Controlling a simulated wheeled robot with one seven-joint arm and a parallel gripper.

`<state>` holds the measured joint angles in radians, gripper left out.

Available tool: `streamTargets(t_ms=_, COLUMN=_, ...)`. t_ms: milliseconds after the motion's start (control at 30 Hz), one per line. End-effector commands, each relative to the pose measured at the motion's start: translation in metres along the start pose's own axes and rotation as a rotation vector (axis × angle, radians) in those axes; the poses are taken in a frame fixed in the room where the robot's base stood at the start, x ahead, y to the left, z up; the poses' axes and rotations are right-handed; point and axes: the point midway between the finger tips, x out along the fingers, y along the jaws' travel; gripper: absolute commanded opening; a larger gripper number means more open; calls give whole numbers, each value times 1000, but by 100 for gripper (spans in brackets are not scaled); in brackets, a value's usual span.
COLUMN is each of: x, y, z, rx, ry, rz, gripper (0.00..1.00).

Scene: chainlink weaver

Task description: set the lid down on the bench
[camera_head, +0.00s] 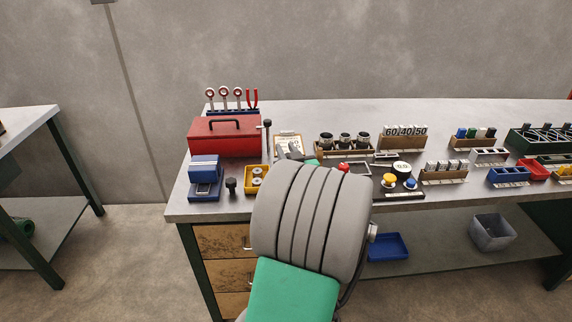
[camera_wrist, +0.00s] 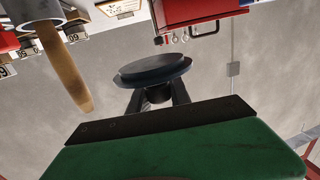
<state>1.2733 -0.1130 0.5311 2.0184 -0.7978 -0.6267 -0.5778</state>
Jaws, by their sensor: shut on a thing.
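The lid (camera_wrist: 152,72) is a dark, round, stepped disc in the middle of the wrist view. My gripper (camera_wrist: 158,97) is shut on a short dark knob of the lid, with a finger on each side of it. The grey wall shows around the lid there, and I see no contact with the bench. The bench (camera_head: 330,112) has a pale grey top and fills the middle and right of the head view. My own grey and green arm hides most of the gripper and the lid in the head view.
A red toolbox (camera_head: 225,137), a blue block-like device (camera_head: 205,178) and a yellow bin (camera_head: 255,180) crowd the bench's left end. Several holders and trays line its middle and right. A bare strip (camera_head: 310,112) runs along the back. A wooden handle (camera_wrist: 68,75) shows in the wrist view.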

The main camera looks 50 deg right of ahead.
Motion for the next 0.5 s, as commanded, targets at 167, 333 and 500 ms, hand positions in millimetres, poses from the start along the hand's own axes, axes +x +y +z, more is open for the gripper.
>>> streamTargets(t_ms=167, x=33, y=7, z=36, rx=3, ry=-2, rz=-2, gripper=0)
streamTargets(t_ms=333, x=47, y=10, z=51, rx=1, ry=-1, rz=-1, gripper=0)
streamTargets(t_ms=500, x=55, y=12, z=79, rx=4, ry=-2, rz=1, gripper=0)
